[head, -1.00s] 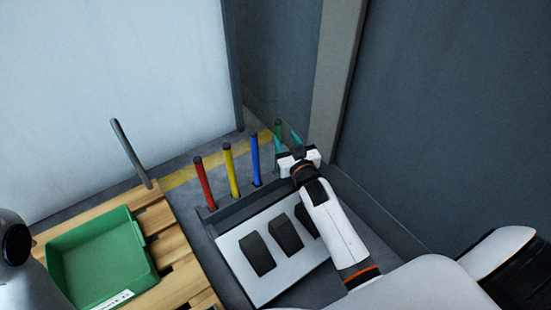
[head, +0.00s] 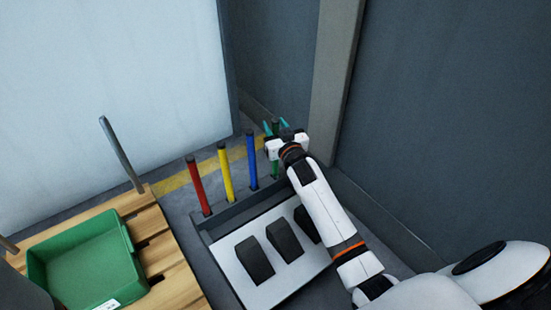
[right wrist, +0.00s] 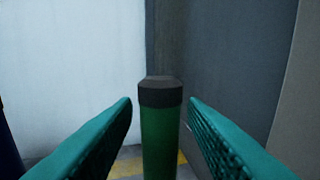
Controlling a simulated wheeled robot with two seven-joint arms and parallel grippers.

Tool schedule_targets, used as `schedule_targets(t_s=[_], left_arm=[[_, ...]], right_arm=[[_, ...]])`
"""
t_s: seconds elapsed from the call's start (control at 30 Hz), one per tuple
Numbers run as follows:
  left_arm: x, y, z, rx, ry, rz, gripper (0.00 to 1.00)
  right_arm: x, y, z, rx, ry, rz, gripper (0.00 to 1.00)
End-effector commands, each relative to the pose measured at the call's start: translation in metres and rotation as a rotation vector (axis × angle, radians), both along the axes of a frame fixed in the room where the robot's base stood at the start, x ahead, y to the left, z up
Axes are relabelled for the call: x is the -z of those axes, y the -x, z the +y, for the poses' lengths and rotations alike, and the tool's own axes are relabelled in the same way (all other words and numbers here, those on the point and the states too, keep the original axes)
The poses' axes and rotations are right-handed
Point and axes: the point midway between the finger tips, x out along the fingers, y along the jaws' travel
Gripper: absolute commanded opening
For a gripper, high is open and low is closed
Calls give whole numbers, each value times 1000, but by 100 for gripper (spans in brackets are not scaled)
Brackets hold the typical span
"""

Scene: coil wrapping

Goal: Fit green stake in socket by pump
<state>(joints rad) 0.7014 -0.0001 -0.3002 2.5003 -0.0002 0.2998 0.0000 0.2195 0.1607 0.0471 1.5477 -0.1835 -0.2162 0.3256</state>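The green stake (head: 275,168) stands upright at the right end of a row of coloured stakes in the dark rack (head: 232,213). My right gripper (head: 275,127) is at its top, with the teal fingers on either side of it. In the right wrist view the dark-capped green stake (right wrist: 160,140) rises between the two fingers, with a visible gap on each side. The gripper is open and not closed on it. My left gripper is not in view. I cannot make out a pump or its socket.
Red (head: 198,186), yellow (head: 226,172) and blue (head: 252,160) stakes stand left of the green one. Dark blocks (head: 255,261) sit on a white panel in front. A green bin (head: 128,247) rests on a wooden pallet (head: 150,220) with a grey post (head: 121,155). Walls stand behind and right.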

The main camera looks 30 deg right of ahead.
Motion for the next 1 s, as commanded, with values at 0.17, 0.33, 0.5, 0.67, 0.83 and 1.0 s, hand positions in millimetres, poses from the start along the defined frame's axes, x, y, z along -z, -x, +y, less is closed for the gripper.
schedule_targets(t_s=[0.17, 0.33, 0.5, 0.67, 0.83, 1.0], left_arm=[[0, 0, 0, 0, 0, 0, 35], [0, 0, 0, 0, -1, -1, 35], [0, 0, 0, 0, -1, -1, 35], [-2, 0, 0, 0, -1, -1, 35], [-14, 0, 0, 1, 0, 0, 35], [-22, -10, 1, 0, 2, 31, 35]], right_arm=[[0, 0, 0, 0, 0, 0, 9], [0, 0, 0, 0, 0, 0, 0], [-1, 0, 0, 0, 0, -3, 0], [-4, 0, 0, 0, 0, -3, 0], [-20, 0, 0, 0, -1, -4, 0], [-42, 0, 0, 0, 1, -5, 0]])
